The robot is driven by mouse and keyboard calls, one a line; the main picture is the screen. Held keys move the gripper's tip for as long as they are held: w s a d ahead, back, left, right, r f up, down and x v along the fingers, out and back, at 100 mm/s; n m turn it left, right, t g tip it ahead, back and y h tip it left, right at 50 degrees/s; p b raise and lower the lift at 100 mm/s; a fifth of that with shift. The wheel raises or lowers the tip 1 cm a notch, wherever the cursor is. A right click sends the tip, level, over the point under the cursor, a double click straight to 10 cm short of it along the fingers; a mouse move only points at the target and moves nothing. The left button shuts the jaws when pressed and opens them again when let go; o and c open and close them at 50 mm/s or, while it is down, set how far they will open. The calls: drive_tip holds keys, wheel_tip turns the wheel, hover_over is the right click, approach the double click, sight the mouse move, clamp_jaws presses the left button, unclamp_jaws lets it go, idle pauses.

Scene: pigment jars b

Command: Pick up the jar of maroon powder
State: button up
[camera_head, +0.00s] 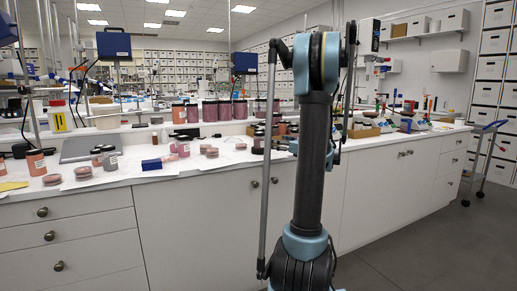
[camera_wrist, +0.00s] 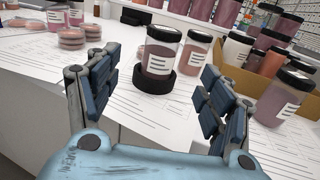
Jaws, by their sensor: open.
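A clear jar with a black lid, a white label and dark maroon-brown powder (camera_wrist: 158,60) stands upright in the middle of the wrist view, with a black round ring or lid (camera_wrist: 153,83) around or under its base. My gripper (camera_wrist: 157,72) is open and empty, with one blue-padded finger on each side of the picture and the jar beyond and between them. No finger visibly touches the jar. In the head view my arm stands in front of the bench and largely hides my gripper; I cannot single out this jar there.
A paler pinkish-brown jar (camera_wrist: 192,52) stands close to the right of the maroon one. A cardboard box (camera_wrist: 250,82) with several jars and a pink jar (camera_wrist: 284,98) are further right. Pink petri dishes (camera_wrist: 72,38) are at left. Papers cover the white bench (camera_head: 120,178).

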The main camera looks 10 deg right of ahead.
sight(264, 138)
drive_tip(key=x, duration=0.7)
drive_tip(key=shift+x, duration=2.7)
drive_tip(key=shift+w+d, duration=0.1)
drive_tip(key=shift+d, duration=0.1)
drive_tip(key=c, duration=1.3)
